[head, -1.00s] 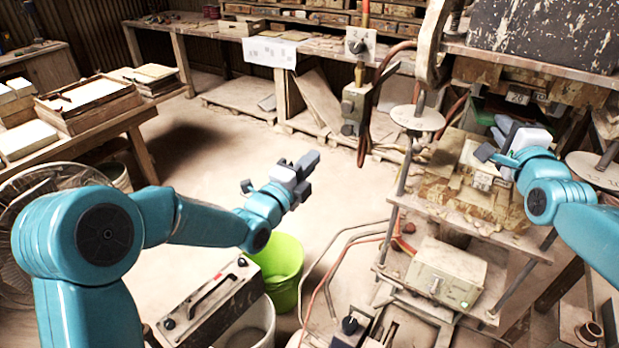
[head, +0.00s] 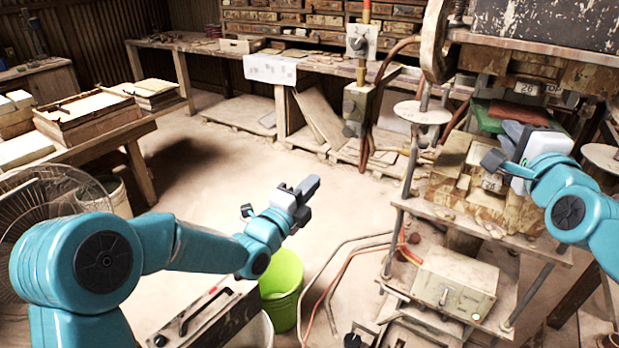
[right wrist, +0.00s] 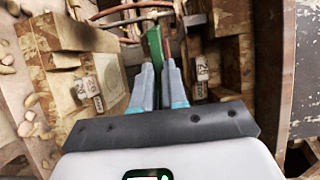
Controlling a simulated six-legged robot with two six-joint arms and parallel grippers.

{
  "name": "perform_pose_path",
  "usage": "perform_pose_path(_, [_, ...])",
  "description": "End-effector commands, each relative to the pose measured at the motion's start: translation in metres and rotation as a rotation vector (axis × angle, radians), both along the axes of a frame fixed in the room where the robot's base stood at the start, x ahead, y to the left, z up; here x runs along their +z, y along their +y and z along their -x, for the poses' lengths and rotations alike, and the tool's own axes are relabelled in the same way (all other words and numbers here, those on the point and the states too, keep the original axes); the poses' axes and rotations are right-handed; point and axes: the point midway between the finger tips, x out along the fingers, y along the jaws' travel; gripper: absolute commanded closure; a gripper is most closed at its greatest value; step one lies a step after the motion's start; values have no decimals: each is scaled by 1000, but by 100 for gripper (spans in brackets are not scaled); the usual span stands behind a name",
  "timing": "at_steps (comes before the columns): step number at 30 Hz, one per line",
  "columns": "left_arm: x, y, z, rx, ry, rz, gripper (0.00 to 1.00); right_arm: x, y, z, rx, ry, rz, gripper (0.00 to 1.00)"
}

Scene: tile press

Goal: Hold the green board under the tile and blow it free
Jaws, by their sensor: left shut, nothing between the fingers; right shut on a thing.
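The green board (head: 489,116) is in the press, between the upper die (head: 520,68) and the lower die (head: 462,182). My right gripper (head: 514,132) is shut on it; in the right wrist view the green board (right wrist: 155,45) stands edge-on between the fingertips (right wrist: 158,68). A reddish-brown flat piece (head: 522,111) shows just above the board, below the upper die. It may be the tile; I cannot tell whether it touches the board or the die. My left gripper (head: 308,188) is shut and empty, over open floor left of the press.
A post with a control plate (head: 361,44) and a grey box (head: 355,105) stands left of the press. A switch box (head: 455,288) sits on the lower shelf. A green bucket (head: 281,285) is below my left arm. Round plates flank the press.

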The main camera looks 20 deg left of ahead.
Motion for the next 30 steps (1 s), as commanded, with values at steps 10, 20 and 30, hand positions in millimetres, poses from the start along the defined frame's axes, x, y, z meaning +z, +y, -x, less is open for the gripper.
perform_pose_path(10, [1,0,0,0,0,0,100,4,5,26,-1,-6,-1,100])
perform_pose_path(20, [3,0,0,0,0,0,100,4,10,50,0,-6,-1,100])
perform_pose_path(30, [6,0,0,0,0,0,100,4,15,75,-1,-6,-2,100])
